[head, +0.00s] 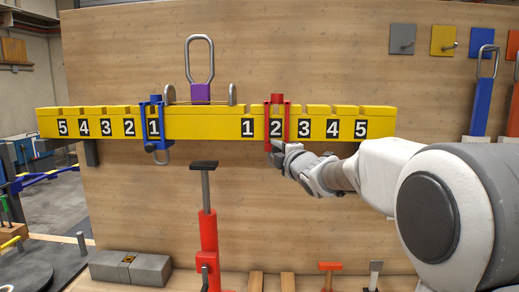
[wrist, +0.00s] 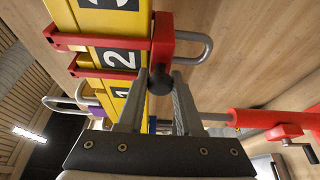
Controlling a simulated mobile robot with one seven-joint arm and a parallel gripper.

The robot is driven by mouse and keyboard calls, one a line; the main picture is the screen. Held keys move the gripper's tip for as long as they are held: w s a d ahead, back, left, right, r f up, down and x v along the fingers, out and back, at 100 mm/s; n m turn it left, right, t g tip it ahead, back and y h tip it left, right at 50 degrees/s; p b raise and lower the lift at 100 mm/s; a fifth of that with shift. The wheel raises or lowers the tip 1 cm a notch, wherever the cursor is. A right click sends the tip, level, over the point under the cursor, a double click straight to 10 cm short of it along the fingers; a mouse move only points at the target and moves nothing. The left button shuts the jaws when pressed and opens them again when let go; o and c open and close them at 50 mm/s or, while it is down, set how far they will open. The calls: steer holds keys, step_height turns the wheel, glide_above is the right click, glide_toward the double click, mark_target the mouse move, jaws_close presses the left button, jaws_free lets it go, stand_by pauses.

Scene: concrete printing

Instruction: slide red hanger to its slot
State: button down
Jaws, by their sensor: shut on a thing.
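The red hanger (head: 288,122) hangs around the yellow numbered beam (head: 205,125), framing the number 2 on the beam's right half. In the wrist view the red hanger (wrist: 162,40) shows its two red arms across the beam (wrist: 72,15), on either side of the number 2, with a black knob and a grey loop. My gripper (head: 276,148) reaches it from below right. In the wrist view my gripper (wrist: 160,80) has its fingers on both sides of the black knob, shut on the hanger. Part of the hanger's lower end is hidden by my gripper in the head view.
A blue hanger (head: 155,125) sits at number 1 on the beam's left half. A grey loop with a purple block (head: 201,92) stands above the beam's middle. A red post (head: 208,232) with a black top stands below the beam. Blue and orange pieces hang at the right.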

steer(key=shift+a, duration=0.15)
steer(key=c, duration=0.6)
jaws_free()
steer(key=b+v, duration=0.3)
steer(key=v, duration=1.4)
steer(key=shift+s, duration=0.2)
